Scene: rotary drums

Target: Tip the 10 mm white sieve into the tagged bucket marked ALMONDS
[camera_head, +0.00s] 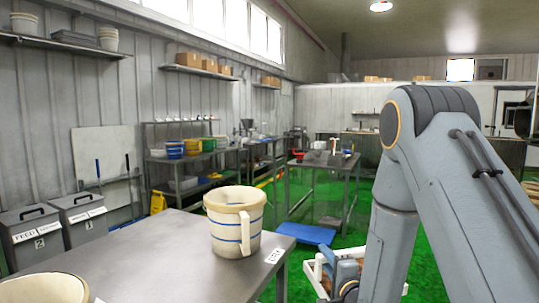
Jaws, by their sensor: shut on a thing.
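A white-framed sieve (311,277) with brown pieces showing inside is low at the bottom centre, right of the near table and partly hidden by my arm. My gripper (345,270) is at the sieve, shut on it; its fingertips are not clear. A cream bucket (230,232) with blue bands and a side handle stands upright on the near table. A small white tag (274,256) is at the table edge beside it; I cannot read its word surely. A second cream bucket (40,291) is cut off at the bottom left, with a tag beside it.
The grey near table (165,250) has clear space between the two buckets. A blue platform (306,233) lies on the green floor behind the sieve. A metal table (325,164) with items stands further back. Grey lidded bins (32,238) stand at the left wall.

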